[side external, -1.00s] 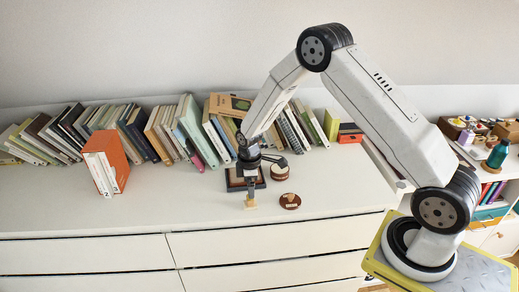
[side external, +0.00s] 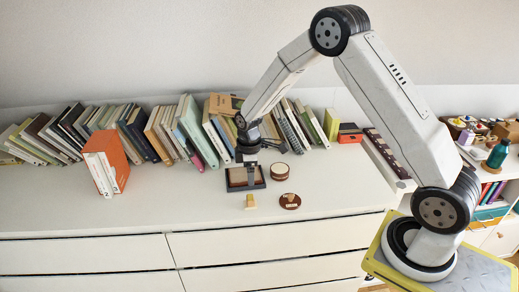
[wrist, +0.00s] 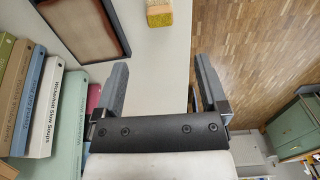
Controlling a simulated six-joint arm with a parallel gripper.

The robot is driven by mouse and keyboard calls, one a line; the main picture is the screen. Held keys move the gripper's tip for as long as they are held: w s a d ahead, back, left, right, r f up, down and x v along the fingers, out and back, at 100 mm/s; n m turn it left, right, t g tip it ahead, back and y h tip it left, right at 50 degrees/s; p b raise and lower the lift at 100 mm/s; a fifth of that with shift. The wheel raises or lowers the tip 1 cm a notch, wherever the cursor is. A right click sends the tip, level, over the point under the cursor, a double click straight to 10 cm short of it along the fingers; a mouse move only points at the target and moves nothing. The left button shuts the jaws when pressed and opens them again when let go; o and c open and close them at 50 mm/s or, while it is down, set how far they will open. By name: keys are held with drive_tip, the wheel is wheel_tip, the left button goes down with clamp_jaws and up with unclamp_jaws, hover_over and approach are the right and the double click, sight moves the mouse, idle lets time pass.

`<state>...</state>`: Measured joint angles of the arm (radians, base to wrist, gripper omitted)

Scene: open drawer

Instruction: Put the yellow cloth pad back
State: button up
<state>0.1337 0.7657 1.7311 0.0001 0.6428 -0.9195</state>
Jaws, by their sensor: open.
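The yellow cloth pad (side external: 251,202), a small block, lies on the white dresser top near its front edge. It also shows at the top of the wrist view (wrist: 159,14), beyond and between my fingers, not touching them. My gripper (side external: 250,181) is open and empty, raised above the dresser, and in the side view it overlaps the dark-framed tray with a brown inside (side external: 232,184). Both fingers stand wide apart in the wrist view (wrist: 163,75). The tray also shows at the top left of the wrist view (wrist: 122,40).
A round brown-topped box (side external: 281,171) stands right of the tray, and a round brown piece (side external: 290,202) lies right of the pad. Leaning books (side external: 190,130) line the back, and an orange-and-white book block (side external: 106,163) stands at left. The front left top is clear.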

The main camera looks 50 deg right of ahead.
drive_tip(key=s+a+r+m+t, duration=0.1)
drive_tip(key=s+a+r+m, duration=0.2)
drive_tip(key=s, duration=0.6)
drive_tip(key=s+a+r+m+t, duration=0.1)
drive_tip(key=s+a+r+m, duration=0.2)
drive_tip(key=s+r+m, duration=0.3)
drive_tip(key=s+r, duration=0.1)
drive_tip(key=s, duration=0.2)
drive_tip(key=shift+s+a+t, duration=0.15)
drive_tip(key=shift+s+t, duration=0.1)
drive_tip(key=shift+t, duration=0.05)
